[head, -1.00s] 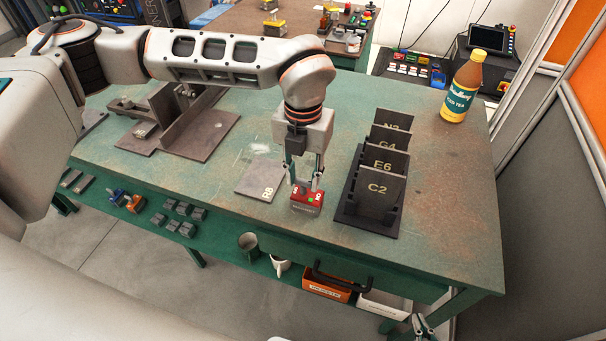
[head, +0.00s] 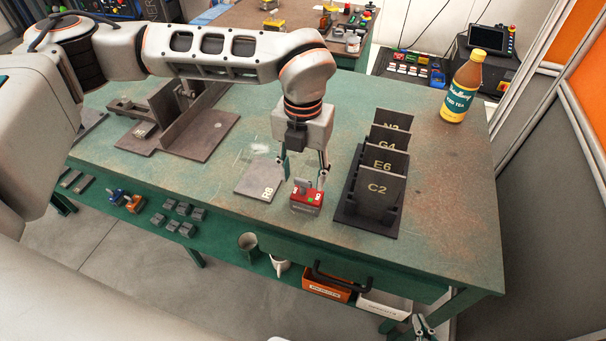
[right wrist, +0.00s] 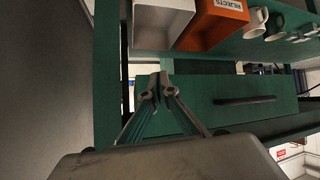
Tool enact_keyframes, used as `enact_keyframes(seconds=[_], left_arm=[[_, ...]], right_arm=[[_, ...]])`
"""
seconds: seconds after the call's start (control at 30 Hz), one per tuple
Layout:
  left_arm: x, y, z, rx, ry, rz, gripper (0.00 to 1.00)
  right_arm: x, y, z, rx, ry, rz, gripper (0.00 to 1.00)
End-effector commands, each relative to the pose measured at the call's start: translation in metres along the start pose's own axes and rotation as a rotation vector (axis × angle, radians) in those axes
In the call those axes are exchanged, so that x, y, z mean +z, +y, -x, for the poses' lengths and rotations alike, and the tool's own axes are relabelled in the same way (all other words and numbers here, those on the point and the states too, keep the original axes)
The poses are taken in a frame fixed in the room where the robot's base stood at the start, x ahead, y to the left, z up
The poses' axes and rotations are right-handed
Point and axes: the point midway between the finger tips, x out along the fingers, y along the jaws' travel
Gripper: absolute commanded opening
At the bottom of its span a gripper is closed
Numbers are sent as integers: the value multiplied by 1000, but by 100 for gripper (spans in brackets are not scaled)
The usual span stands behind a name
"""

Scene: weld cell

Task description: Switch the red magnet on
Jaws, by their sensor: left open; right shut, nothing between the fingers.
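The red magnet (head: 306,200) stands on the green table beside the R8 plate, with a grey lever or knob on its top and a small green mark on its face. My left gripper (head: 304,180) comes down from above with its fingers spread, one on each side above the magnet's top. I cannot tell whether a finger touches the lever. My right gripper (head: 420,326) is low at the table's front edge, shut and empty; it also shows in the right wrist view (right wrist: 155,88), in front of the green table's front.
The R8 plate (head: 258,182) lies left of the magnet. A dark rack (head: 367,222) with several upright marked plates stands close on its right. An iced tea bottle (head: 462,88) stands at the back right. An orange bin (head: 326,286) sits on the shelf below. The table's right part is clear.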

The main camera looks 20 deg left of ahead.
Motion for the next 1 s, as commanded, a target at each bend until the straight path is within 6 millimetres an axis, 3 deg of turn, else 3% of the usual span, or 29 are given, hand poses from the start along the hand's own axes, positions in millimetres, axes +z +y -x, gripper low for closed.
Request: enact_keyframes(seconds=[0.5,0.7,1.0], left_arm=[[1,0,96,-1,-5,1,46],[0,0,110,0,-2,0,46],[0,0,111,0,-1,0,46]], right_arm=[[-2,0,0,0,4,-2,0],[-2,0,0,0,4,-2,0],[-2,-1,0,-1,4,-2,0]])
